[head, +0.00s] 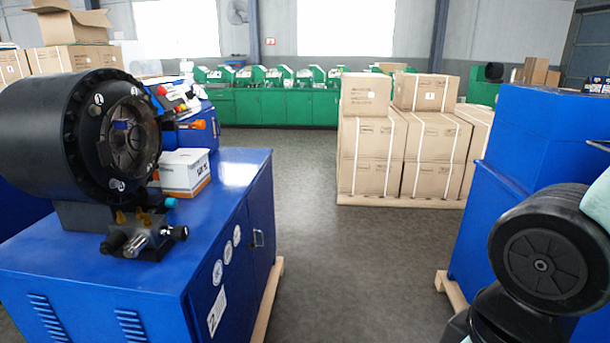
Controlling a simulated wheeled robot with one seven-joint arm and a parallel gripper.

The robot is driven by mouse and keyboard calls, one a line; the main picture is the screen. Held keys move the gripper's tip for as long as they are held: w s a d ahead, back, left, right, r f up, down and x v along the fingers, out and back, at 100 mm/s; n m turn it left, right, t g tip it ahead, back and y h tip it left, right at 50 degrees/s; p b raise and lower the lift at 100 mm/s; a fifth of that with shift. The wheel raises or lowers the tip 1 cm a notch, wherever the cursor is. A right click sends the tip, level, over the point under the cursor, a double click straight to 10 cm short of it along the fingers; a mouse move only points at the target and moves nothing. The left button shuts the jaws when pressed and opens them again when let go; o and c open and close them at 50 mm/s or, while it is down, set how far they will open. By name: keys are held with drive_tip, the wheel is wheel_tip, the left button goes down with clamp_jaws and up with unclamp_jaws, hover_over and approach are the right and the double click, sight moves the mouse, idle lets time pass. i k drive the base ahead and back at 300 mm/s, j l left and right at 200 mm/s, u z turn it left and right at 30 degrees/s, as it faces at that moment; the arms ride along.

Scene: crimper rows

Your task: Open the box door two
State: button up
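A blue box-shaped cabinet (110,265) stands at the left, with a black round crimper head (80,130) on top. Its right side holds a door panel (225,270) with a white label reading 2 (217,311) and several round stickers. A small metal handle (258,238) sits on that side, toward the far end. The doors look shut, and the lower part of the side is cut off by the picture's edge. My arm shows at the lower right, but my gripper is not in view.
A blue cabinet (535,150) stands on a wooden pallet (452,300) at the right. Strapped cartons (370,150) stand on a pallet ahead. Green benches (272,106) line the back wall. The grey floor (330,260) between the blue cabinets is clear. A white carton (185,172) lies on the left cabinet.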

sight(208, 139)
drive_tip(key=i, duration=2.05)
drive_tip(key=i+l+u, duration=0.2)
drive_tip(key=i+u, duration=0.25)
drive_tip(key=i, duration=0.35)
drive_tip(key=i+l+u, duration=0.45)
drive_tip(key=i, duration=0.3)
drive_tip(key=i+l+u, duration=0.45)
drive_tip(key=i+l, duration=0.25)
